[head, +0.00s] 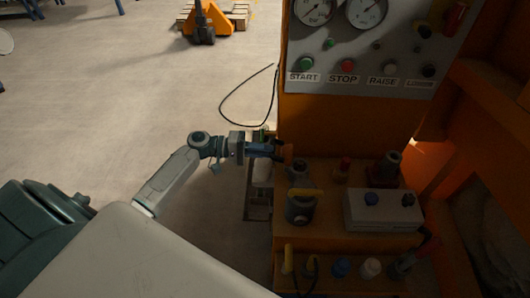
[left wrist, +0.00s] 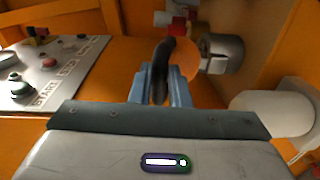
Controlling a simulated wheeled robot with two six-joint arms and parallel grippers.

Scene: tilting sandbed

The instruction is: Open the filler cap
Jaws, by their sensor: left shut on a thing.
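My left gripper (head: 281,151) reaches in from the left to the orange machine, just above its stepped ledge. In the left wrist view my left gripper (left wrist: 161,92) has its blue-grey fingers closed on a dark curved piece (left wrist: 163,66). An orange round piece (left wrist: 184,58) lies right behind it; I cannot tell whether the two are joined. No part is labelled as the filler cap, and I cannot tell whether the held piece belongs to it. My right gripper is not in view.
The control panel (head: 375,50) with gauges and labelled buttons stands above. On the ledge are a grey cylinder (head: 300,211) with a yellow handle, a grey box (head: 383,213) with blue knobs, and several small fittings.

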